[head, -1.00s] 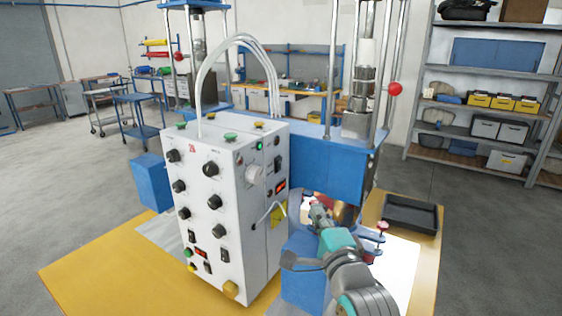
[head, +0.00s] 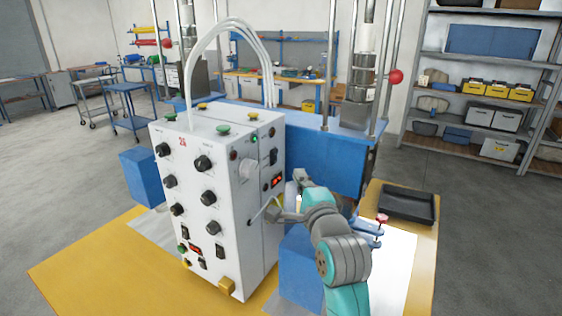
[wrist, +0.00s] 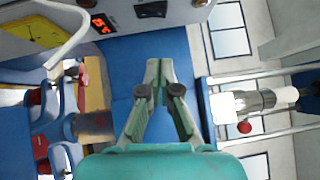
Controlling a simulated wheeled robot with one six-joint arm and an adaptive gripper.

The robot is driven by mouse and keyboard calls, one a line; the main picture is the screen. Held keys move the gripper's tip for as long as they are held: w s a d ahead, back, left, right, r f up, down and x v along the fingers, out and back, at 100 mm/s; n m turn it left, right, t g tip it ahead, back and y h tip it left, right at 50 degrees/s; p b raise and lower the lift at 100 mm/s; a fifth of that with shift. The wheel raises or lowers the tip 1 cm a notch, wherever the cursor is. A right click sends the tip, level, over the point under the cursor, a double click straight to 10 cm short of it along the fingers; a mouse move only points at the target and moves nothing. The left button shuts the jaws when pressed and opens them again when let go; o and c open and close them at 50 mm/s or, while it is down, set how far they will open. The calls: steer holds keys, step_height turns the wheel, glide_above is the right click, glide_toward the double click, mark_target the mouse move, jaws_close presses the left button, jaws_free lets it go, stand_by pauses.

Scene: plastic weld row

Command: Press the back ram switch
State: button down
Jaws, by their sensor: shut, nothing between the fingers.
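The white control box (head: 205,190) stands left of my arm in the head view. Its right side face carries a black switch (head: 273,157) above a red-lit display (head: 277,181); I cannot tell if this is the back ram switch. In the wrist view the display (wrist: 103,23) and the black switch (wrist: 150,10) show at the top edge. My gripper (wrist: 160,70) is shut and empty, pointing toward the blue beam (wrist: 185,55), apart from the switch in the picture. In the head view my arm mostly hides the gripper.
A bent white handle (wrist: 75,35) sticks out from the box near a yellow label (wrist: 35,30). A red-knobbed clamp (head: 382,219) and a black tray (head: 407,206) stand to the right. Upright rods with a red ball (head: 396,77) rise behind. Shelving (head: 490,90) is far back.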

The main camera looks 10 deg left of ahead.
mark_target(277, 153)
steer(key=shift+w+a+r, duration=0.25)
steer(key=shift+w+a, duration=1.2)
steer(key=shift+w, duration=0.05)
steer(key=shift+w+a+r, duration=0.2)
steer(key=shift+w+a, duration=1.25)
